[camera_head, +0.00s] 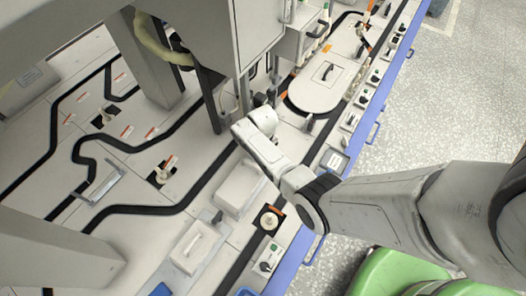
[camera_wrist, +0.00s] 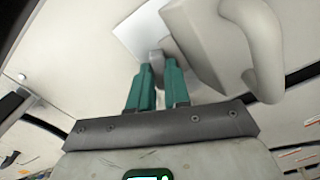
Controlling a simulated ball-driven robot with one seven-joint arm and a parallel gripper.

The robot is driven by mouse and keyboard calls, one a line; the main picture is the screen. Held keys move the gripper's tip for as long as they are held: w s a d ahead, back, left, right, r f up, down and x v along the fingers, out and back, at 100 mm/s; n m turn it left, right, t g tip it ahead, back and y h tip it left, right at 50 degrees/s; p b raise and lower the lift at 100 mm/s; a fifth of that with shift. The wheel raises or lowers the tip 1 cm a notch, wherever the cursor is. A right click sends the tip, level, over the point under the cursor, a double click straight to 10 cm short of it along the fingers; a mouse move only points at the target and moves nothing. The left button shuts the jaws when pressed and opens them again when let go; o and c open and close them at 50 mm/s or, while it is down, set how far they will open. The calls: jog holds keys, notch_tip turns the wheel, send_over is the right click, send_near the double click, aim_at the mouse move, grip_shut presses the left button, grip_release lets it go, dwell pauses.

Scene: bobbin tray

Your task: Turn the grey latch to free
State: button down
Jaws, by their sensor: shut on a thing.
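In the wrist view, my gripper (camera_wrist: 158,74) has its two green fingers close together around a small grey piece, which looks like the grey latch (camera_wrist: 156,57). Only part of the latch shows between and beyond the fingertips. It sits at a pale plate beside a grey block (camera_wrist: 190,40) with a thick curved handle. In the head view, my fingers and the latch cannot be made out, as my own arm covers that spot or they are too small.
The curved handle (camera_wrist: 268,50) stands close to the right of my fingers. In the head view, a pale box (camera_head: 240,187) and a lid with a handle (camera_head: 194,246) lie near my arm. A tall grey cabinet (camera_head: 256,32) stands behind. A blue edge (camera_head: 293,262) borders the bench.

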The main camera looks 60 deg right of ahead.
jog(key=n+p, duration=0.1)
jog(key=n, duration=0.3)
jog(key=shift+n, duration=0.3)
dwell(0.5)
jog(key=c, duration=1.1)
grip_release()
notch_tip(320, 180, up, 11)
jog(key=p, duration=0.5)
jog(key=shift+f, duration=0.1)
